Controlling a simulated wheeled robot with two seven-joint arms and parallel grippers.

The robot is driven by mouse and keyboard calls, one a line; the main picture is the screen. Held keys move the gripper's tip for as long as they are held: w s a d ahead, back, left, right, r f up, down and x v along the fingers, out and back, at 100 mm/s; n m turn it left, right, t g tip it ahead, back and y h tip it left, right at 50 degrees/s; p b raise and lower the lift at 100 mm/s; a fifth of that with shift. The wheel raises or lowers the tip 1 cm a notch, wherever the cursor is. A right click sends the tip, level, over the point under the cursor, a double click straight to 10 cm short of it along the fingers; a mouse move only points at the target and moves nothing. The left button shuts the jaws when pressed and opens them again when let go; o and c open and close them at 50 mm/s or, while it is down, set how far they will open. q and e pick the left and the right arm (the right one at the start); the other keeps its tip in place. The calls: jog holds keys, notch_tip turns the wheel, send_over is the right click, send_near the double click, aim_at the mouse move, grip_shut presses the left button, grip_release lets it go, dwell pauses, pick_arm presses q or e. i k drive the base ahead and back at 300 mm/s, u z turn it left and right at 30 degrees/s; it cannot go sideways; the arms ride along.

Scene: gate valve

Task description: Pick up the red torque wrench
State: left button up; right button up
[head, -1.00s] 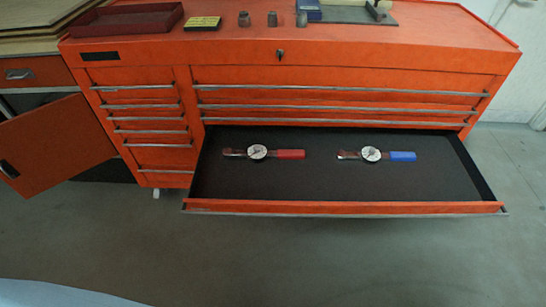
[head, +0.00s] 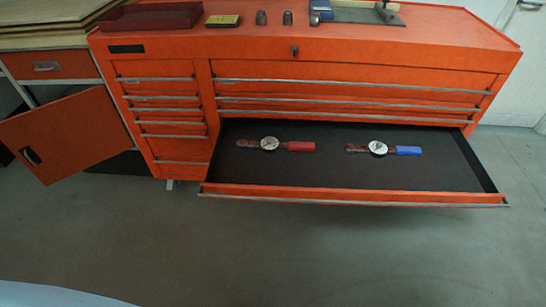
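The red torque wrench (head: 298,146) lies in the left part of an open drawer (head: 340,172) of an orange tool cabinet. It has a red handle pointing right and a round white dial (head: 269,143) near its middle. A similar wrench with a blue handle (head: 406,151) lies to its right in the same drawer, apart from it. Neither of my grippers shows in the head view.
The orange cabinet (head: 350,54) carries a dark red tray (head: 152,17), a yellow-black box (head: 223,20) and small metal pieces on top. An orange cabinet door (head: 66,135) stands open at left. The grey floor (head: 330,255) before the drawer is clear.

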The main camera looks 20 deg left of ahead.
aim_at(241, 144)
jog(key=k, duration=0.25)
jog(key=u, duration=1.35)
jog(key=i, duration=0.85)
jog(key=z, duration=1.55)
